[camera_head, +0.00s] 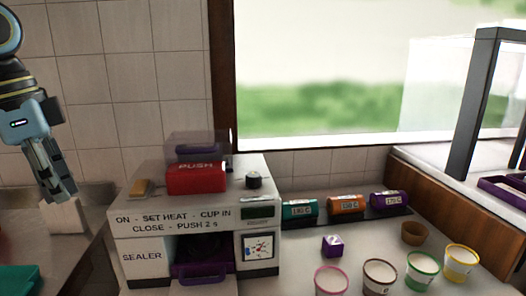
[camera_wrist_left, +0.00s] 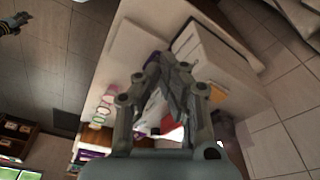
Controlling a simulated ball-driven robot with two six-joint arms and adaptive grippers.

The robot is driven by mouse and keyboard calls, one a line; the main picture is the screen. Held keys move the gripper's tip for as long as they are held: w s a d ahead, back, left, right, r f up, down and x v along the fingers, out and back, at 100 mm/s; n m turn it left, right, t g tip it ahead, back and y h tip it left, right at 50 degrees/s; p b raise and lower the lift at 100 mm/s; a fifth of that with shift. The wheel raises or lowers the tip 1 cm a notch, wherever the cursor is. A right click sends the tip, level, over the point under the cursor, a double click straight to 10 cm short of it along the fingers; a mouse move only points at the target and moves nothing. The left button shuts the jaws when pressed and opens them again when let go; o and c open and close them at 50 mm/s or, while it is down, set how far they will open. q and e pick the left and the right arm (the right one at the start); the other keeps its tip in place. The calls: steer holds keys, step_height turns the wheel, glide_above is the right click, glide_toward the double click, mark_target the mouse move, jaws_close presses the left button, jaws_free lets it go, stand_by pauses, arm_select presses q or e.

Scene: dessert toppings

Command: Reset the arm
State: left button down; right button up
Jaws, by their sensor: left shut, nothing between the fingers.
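My left gripper (camera_head: 62,192) hangs at the left of the head view, fingers pointing down and closed together, with nothing between them. It is up and to the left of the sealer machine (camera_head: 145,255), apart from it. In the left wrist view the gripper's fingers (camera_wrist_left: 172,65) meet in front of the machine, partly hiding it. My right gripper does not show in the head view.
The sealer has a red PUSH block (camera_head: 196,178) on top. Teal (camera_head: 300,210), orange (camera_head: 346,205) and purple (camera_head: 389,200) rolls lie to its right. A purple cube (camera_head: 332,245) and several rimmed cups (camera_head: 380,277) stand on the counter. A window is behind.

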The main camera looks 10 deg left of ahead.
arm_select(q)
steer(key=s+a+f+m+h, duration=0.1)
steer(key=s+f+h, duration=0.1)
steer(key=s+f, duration=1.05)
steer(key=s+d+f+n+t+y, duration=0.35)
steer(key=d+f+n, duration=0.25)
steer(key=d+n, duration=0.35)
step_height(320, 180, down, 32)
steer(key=s+a+g+b, duration=0.2)
steer(key=b, duration=0.6)
steer(key=s+f+g+b, duration=0.1)
steer(key=s+f+b, duration=0.2)
steer(key=s+f, duration=0.6)
steer(key=s+a+f+b, duration=0.1)
steer(key=s+f+b, duration=0.3)
steer(key=s+f, duration=0.6)
step_height(320, 180, down, 7)
steer(key=shift+s+a+r+g+y, duration=0.1)
steer(key=shift+s+a+g+y, duration=0.05)
steer(key=shift+g+y, duration=0.2)
